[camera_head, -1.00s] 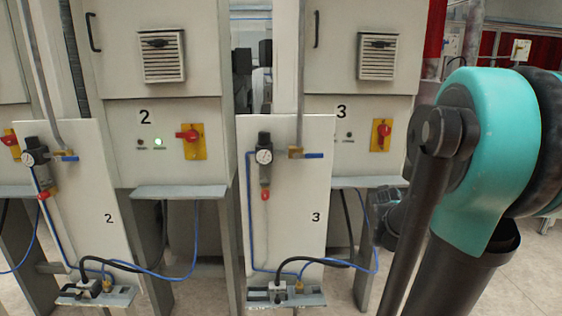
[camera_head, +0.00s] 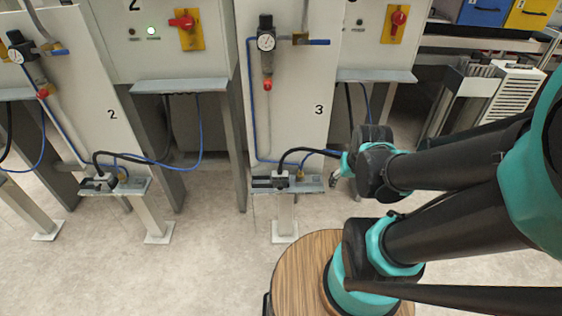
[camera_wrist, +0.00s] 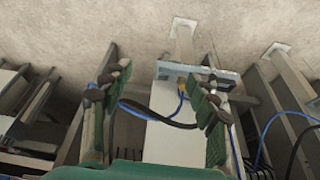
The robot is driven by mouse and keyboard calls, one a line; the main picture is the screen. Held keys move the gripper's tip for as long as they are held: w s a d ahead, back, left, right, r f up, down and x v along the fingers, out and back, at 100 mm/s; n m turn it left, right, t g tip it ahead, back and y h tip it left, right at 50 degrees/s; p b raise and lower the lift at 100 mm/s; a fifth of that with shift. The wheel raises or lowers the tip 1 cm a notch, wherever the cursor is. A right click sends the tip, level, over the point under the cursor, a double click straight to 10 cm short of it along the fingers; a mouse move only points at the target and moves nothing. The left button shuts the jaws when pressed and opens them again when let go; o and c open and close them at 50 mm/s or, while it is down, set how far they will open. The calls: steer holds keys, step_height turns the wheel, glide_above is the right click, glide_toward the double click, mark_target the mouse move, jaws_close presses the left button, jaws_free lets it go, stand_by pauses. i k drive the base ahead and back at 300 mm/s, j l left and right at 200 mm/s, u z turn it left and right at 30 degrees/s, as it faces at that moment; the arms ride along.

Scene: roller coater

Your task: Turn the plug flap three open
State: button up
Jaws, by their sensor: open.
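Panel 3 (camera_head: 295,110) is a white board marked "3". A small grey shelf (camera_head: 312,184) at its foot bears the plug socket with its flap (camera_head: 281,181), where a black cable ends. Whether the flap is open or shut is too small to tell. A brass fitting (camera_head: 300,175) sits to its right. My gripper (camera_head: 342,170) is just right of the shelf in the head view. In the wrist view my gripper (camera_wrist: 153,100) is open and empty, its green fingers spread. The shelf (camera_wrist: 205,75) shows beyond them; the right finger hides the socket.
A blue hose (camera_head: 251,100) and a black cable (camera_head: 305,150) loop above the shelf. Grey legs (camera_head: 237,150) stand beside the panel. Panel 2 (camera_head: 95,90) with its own shelf is at left. A grey ledge (camera_head: 375,76) juts out at right.

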mark_target(280, 187)
steer(key=l, duration=0.65)
steer(key=k+l+u, duration=0.15)
steer(key=l, duration=0.5)
steer(key=k+l, duration=0.1)
steer(key=l, duration=0.55)
steer(key=u, duration=0.05)
